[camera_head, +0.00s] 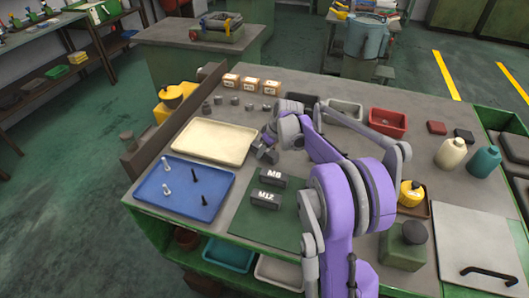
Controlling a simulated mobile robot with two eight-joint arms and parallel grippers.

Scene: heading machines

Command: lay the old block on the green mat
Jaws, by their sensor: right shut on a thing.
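The green mat (247,226) lies on the near part of the bench. Two dark blocks stand at it: one lettered M8 (269,179) and, nearer, one lettered M12 (265,200). My right gripper (265,154) is just behind the M8 block, beside the right edge of the cream tray. It is shut on a small dark grey thing, mostly hidden by the fingers; I cannot tell any lettering on it. Which block is the old one I cannot tell. My purple arm covers the bench right of the mat. My left gripper is not in view.
A cream tray (213,142) and a blue tray (183,187) with several bolts lie left of the mat. Small metal pieces and labelled boxes (250,84) stand behind. Grey and red bins (388,122), bottles (451,153) and a pale plate (480,240) are right.

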